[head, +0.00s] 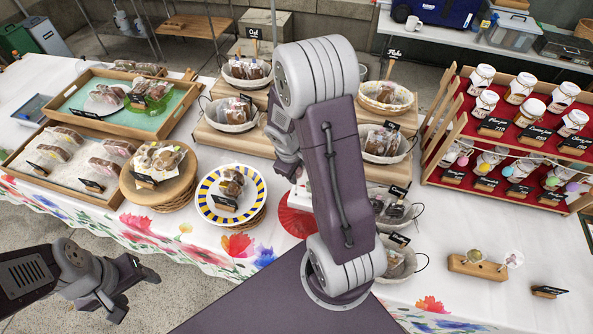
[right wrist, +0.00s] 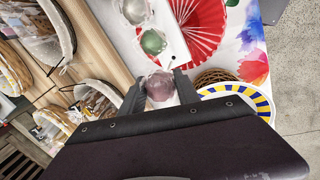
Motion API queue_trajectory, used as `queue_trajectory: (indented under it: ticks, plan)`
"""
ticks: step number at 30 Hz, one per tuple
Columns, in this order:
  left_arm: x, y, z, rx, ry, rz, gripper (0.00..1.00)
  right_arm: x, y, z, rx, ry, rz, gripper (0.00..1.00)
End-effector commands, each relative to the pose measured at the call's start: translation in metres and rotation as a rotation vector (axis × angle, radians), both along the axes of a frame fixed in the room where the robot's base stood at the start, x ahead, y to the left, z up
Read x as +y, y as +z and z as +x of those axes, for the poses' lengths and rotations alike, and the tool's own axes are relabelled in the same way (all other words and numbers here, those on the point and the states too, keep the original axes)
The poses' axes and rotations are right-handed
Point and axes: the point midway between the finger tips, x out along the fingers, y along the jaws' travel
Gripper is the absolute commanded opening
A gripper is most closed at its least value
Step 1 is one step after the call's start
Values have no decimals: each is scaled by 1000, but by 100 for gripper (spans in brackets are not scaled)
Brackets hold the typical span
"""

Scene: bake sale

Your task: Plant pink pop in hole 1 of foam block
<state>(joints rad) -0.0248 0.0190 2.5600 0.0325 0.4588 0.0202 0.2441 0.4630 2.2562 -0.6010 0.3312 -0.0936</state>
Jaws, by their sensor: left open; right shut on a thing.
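My right gripper (right wrist: 160,88) is shut on a mauve-pink wrapped pop (right wrist: 160,86), its round head between the two fingers. In the head view my right gripper (head: 291,168) points down behind the table's front middle, and its pop is hidden there. Under it is a white tray or board (right wrist: 172,42), with a green pop (right wrist: 153,42) and a pale pop (right wrist: 136,11) beside the held one. A tan block (head: 463,263), which looks like the foam block, lies at the front right with a greenish pop and a clear-wrapped pop on it. My left gripper (head: 133,290) is open and empty, in front of the table.
A red paper fan (right wrist: 197,30) lies beside the white tray. A blue-and-yellow rimmed plate (head: 257,207) on a basket is left of my right gripper. Baskets of treats (head: 407,213) and a red jar rack (head: 455,150) stand to the right. A small black sign (head: 549,291) stands beside the tan block.

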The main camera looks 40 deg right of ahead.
Motion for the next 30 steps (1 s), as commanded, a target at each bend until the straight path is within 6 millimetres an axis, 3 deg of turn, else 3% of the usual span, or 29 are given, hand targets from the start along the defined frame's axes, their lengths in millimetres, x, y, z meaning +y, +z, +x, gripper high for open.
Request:
queue_trajectory:
  ticks: [1, 4, 30]
  plan:
    - [0, -11, 0, 0, 0, 0, 63, 0, -12, 0, 0, 0, 0, 25]
    - [0, -17, 0, 0, 0, 0, 63, 0, -17, 0, 0, 0, 0, 25]
    - [0, -17, 0, 0, 0, 0, 63, 0, -16, 0, 0, 0, 0, 25]
